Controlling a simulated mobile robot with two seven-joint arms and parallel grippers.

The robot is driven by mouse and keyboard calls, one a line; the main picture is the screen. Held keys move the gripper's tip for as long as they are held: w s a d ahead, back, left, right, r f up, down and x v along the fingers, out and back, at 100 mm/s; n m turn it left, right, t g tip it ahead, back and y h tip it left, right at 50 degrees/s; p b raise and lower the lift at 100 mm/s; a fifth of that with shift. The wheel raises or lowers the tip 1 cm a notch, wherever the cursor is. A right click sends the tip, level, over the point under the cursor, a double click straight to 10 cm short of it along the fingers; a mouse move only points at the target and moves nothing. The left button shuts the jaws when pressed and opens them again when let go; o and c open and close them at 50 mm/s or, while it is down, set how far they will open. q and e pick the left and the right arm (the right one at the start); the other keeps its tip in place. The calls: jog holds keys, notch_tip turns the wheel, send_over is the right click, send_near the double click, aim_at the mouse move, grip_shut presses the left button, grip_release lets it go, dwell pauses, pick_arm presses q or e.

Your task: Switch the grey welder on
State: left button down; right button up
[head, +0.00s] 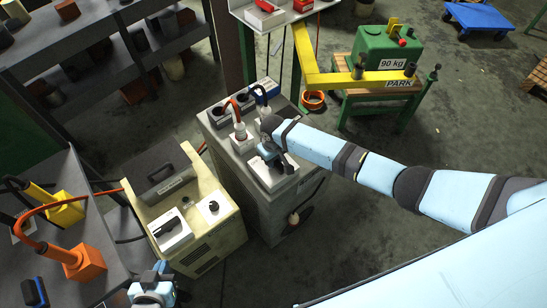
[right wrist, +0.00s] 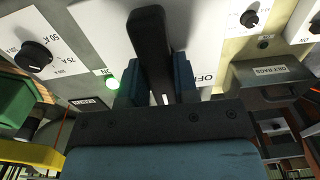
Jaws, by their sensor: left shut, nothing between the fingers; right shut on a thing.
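The grey welder (head: 262,202) is the tall grey cabinet in the middle of the head view, with white panels on top. My right gripper (head: 270,152) is over its front panel. In the right wrist view the gripper (right wrist: 158,88) is shut on a black switch lever (right wrist: 148,35) on a white panel. ON is lettered left of the lever and OFF right of it. A green lamp (right wrist: 113,84) by ON looks lit. My left gripper (head: 152,288) is shut and empty at the bottom of the head view, in front of the beige machine.
The beige machine (head: 215,245) with a black handle and white panels stands left of the grey welder. Cables and plugs (head: 240,130) rise behind my right gripper. A yellow barrier (head: 350,78) and a green 90 kg block (head: 385,48) are behind.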

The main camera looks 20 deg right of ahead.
jog(key=o, duration=0.9)
notch_tip(320, 180, up, 14)
jog(key=shift+f+b, duration=0.1)
jog(key=shift+b, duration=0.4)
